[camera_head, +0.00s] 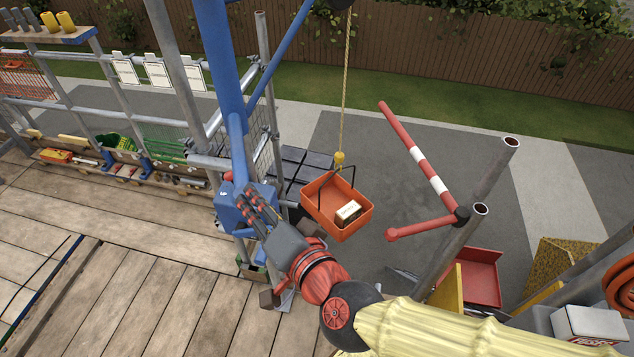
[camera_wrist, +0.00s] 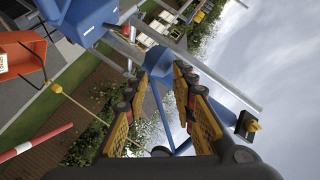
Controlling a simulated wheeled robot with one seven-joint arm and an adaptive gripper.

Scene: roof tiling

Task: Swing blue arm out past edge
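The blue arm (camera_head: 220,60) rises from a blue block (camera_head: 232,212) on a scaffold post at the deck's edge. A yellow rope (camera_head: 344,90) hangs from it and carries an orange tub (camera_head: 350,222) with a small pale box inside. The tub hangs to the right of the post, over the paving as seen from above. My gripper (camera_head: 255,205) is right at the blue block, overlapping it in the head view. In the wrist view my fingers (camera_wrist: 154,85) stand apart, with a blue part (camera_wrist: 158,62) showing between the tips. Contact cannot be told.
A red-and-white barrier pole (camera_head: 420,165) and grey scaffold tubes (camera_head: 480,225) stand to the right. A red tray (camera_head: 478,275) sits below them. The plank deck (camera_head: 110,240) at left is mostly clear. A low bench of tools (camera_head: 120,165) lines its back edge.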

